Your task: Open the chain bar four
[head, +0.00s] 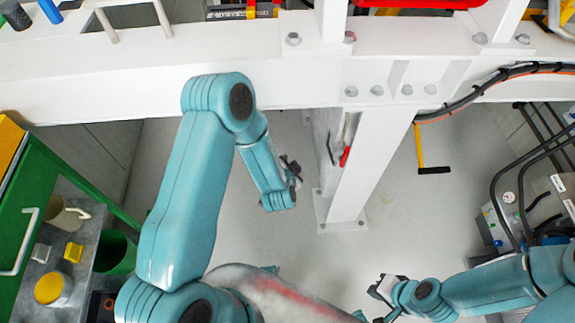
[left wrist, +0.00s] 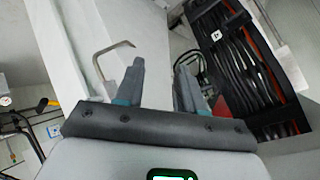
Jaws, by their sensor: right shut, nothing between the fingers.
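My left gripper (head: 292,172) hangs below the white beam, just left of the white upright column. In the left wrist view its two dark fingers (left wrist: 160,82) stand apart with nothing visible between them. A bent grey metal handle (left wrist: 110,58) is close to the left finger, against a white post. I cannot tell whether it belongs to chain bar four. A black panel with red edges and dark hanging strands (left wrist: 245,72) is to the right, with a small white label whose mark I cannot read surely. My right gripper (head: 382,290) is shut and empty at lower right.
The white beam (head: 150,70) crosses above the left gripper. The white column (head: 365,165) stands on the floor, with a small red part (head: 345,156) beside it. A green cabinet (head: 35,185) is at left. Pipes and equipment (head: 500,215) are at right.

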